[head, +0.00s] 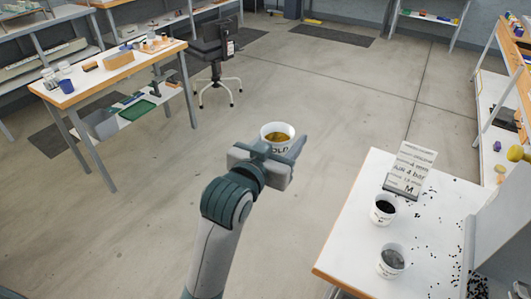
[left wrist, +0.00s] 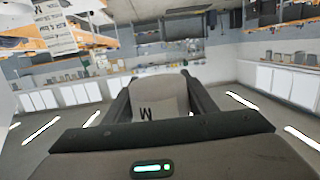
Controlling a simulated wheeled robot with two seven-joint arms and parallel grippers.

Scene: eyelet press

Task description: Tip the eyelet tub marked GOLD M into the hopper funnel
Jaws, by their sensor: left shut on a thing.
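My left gripper (head: 274,154) is shut on this tub, which is upright in the air over the open floor, left of the white-topped bench. In the left wrist view the tub (left wrist: 158,97) sits between the two fingers with an "M" on its side. No hopper funnel can be made out. My right gripper is not in view.
The white-topped bench (head: 352,238) at right bears a tub with black contents (head: 383,208), a tub with grey contents (head: 391,262), a printed sign (head: 409,170) and scattered black bits. A grey panel (head: 504,235) stands at its right edge. A chair (head: 217,58) stands farther back.

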